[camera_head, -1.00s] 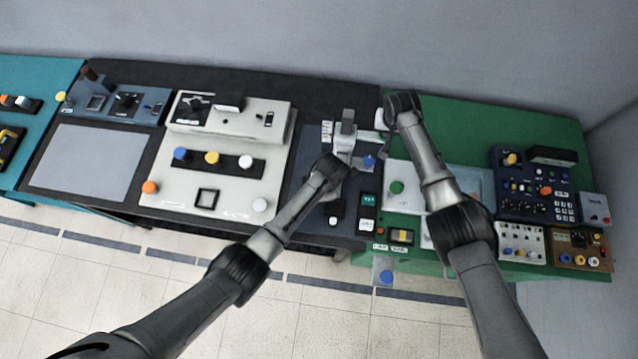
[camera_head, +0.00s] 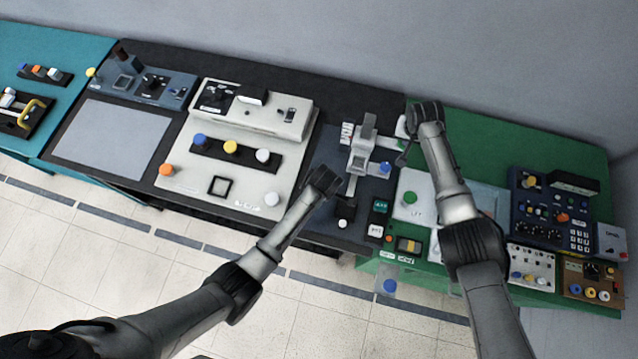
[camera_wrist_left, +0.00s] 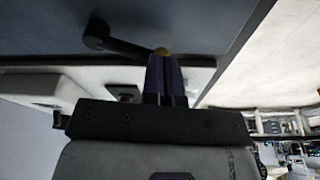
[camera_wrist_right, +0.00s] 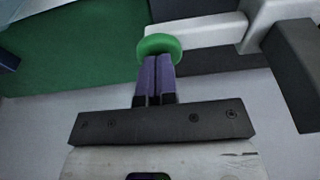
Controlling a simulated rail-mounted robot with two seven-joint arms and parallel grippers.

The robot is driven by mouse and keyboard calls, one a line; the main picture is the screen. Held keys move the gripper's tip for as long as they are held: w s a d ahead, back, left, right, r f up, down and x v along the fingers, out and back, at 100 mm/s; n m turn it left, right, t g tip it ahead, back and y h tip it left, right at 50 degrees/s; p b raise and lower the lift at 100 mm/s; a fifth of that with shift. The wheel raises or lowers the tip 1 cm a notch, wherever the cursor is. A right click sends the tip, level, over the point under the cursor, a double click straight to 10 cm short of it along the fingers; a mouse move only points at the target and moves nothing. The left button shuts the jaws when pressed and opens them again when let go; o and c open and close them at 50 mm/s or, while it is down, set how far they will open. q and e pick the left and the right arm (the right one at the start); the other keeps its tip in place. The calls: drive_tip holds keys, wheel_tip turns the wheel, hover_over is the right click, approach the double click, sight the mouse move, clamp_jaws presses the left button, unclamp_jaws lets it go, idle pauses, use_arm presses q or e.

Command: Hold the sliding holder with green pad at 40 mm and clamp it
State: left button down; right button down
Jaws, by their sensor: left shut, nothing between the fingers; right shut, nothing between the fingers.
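The sliding holder (camera_head: 362,156) is a pale carriage with a dark upright block, on the dark panel mid-bench. Its round green pad (camera_wrist_right: 160,45) sits on a white arm (camera_wrist_right: 205,33) in the right wrist view. My right gripper (camera_wrist_right: 155,78) is shut and empty, fingertips at the pad's edge; contact is hard to tell. In the head view my right gripper (camera_head: 410,128) is beside the holder's right side. My left gripper (camera_wrist_left: 162,62) is shut and empty, left of and nearer than the holder. A black lever with a round knob (camera_wrist_left: 97,33) shows at its fingertips; I cannot tell whether they touch.
Left of the holder stands a white console (camera_head: 225,165) with coloured knobs. Right is a green bench (camera_head: 530,140) with a pale panel (camera_head: 413,208) and several instrument boxes. A blue knob (camera_head: 386,168) is close to the holder's right. A small black block (camera_head: 346,206) stands in front.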

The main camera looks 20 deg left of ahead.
use_arm(q)
drive_tip(key=shift+a+f+m, duration=0.15)
drive_tip(key=shift+a+m, duration=0.25)
drive_tip(key=shift+a, duration=0.5)
